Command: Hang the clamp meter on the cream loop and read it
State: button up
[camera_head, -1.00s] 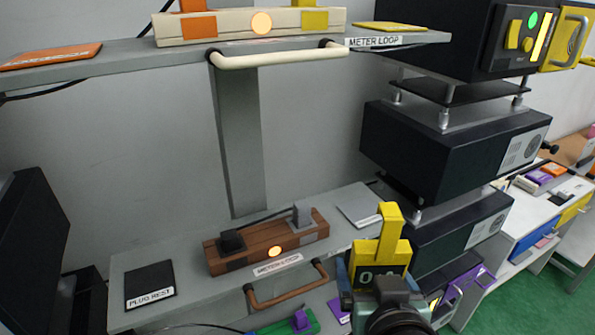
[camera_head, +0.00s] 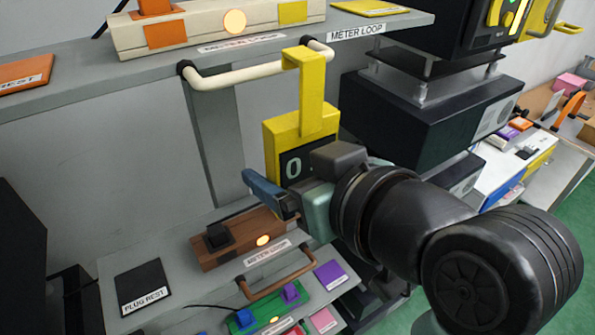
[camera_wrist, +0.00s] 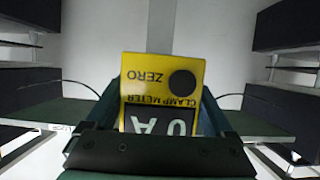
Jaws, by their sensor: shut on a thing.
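The yellow clamp meter (camera_head: 310,120) is upright in the head view, with a hook at its top and a dark display reading a "0" at its left part. My gripper (camera_head: 285,195) is shut on its lower body. The wrist view shows the clamp meter (camera_wrist: 160,85) upside down between my fingers, with a round dark knob, "ZERO" and a display with "0" and "A". The cream loop (camera_head: 240,75) is a bar below the upper shelf's front edge. The meter's hook overlaps the loop's right part in the picture; I cannot tell whether it rests on it.
A cream block (camera_head: 205,30) with a lit round lamp sits on the upper shelf. Below are a brown block (camera_head: 240,240), a brown loop (camera_head: 275,280) and a green block (camera_head: 270,312). Dark stacked boxes (camera_head: 420,120) stand at the right. Open air lies left of the meter.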

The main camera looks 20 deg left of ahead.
jog(key=shift+r+b+x, duration=0.2)
jog(key=shift+b+x, duration=0.15)
jog(key=shift+x, duration=1)
jog(key=shift+r+b+x, duration=0.15)
jog(key=shift+b+x, duration=0.15)
jog(key=shift+x, duration=1.05)
jog(key=shift+w+a, duration=0.1)
jog(key=o, duration=1.3)
